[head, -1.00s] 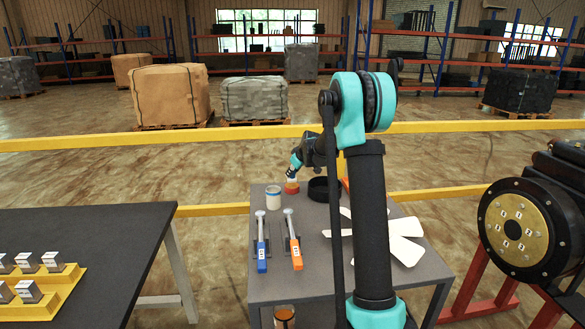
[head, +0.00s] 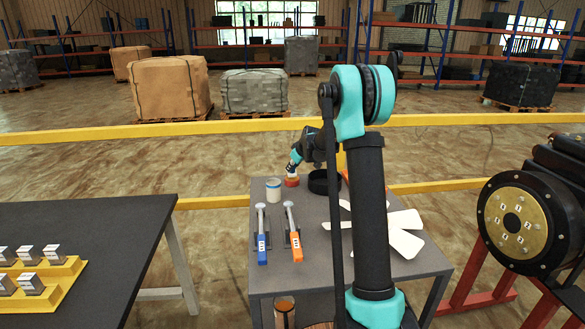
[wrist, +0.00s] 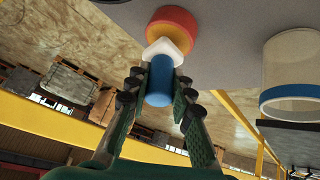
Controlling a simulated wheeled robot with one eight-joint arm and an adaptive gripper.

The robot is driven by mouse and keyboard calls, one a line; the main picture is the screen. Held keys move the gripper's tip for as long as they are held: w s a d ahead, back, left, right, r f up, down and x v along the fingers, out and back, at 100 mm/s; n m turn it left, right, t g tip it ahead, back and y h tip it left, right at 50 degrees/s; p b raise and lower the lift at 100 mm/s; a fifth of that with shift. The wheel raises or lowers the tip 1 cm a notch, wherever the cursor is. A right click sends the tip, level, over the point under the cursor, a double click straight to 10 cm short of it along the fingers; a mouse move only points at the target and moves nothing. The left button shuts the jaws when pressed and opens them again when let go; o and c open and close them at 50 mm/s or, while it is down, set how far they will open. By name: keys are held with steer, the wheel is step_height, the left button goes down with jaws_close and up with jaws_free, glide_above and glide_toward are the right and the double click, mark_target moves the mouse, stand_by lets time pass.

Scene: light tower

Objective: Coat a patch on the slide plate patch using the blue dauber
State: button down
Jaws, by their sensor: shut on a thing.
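My gripper (wrist: 159,92) is shut on the blue dauber (wrist: 158,82), around its blue cylindrical handle. The dauber's white collar (wrist: 165,51) points away from my fingers. Its end meets a round red-orange pot (wrist: 172,24) with a yellowish ring; I cannot tell whether it is inside or only touching. In the head view my gripper (head: 294,163) is low over the far edge of the grey table, above the red-orange pot (head: 291,181). I cannot identify the slide plate patch for certain.
A white cup (head: 273,190) stands left of the pot, a black ring (head: 320,183) right. Blue-handled (head: 262,240) and orange-handled (head: 295,240) tools lie nearer on the grey table (head: 300,275), beside a white fan (head: 400,232). A black machine (head: 518,222) stands right; a dark table (head: 90,235) left.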

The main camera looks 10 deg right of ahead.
steer(key=shift+f, duration=0.55)
stand_by(1.3)
steer(key=shift+r, duration=0.15)
steer(key=shift+r, duration=3.4)
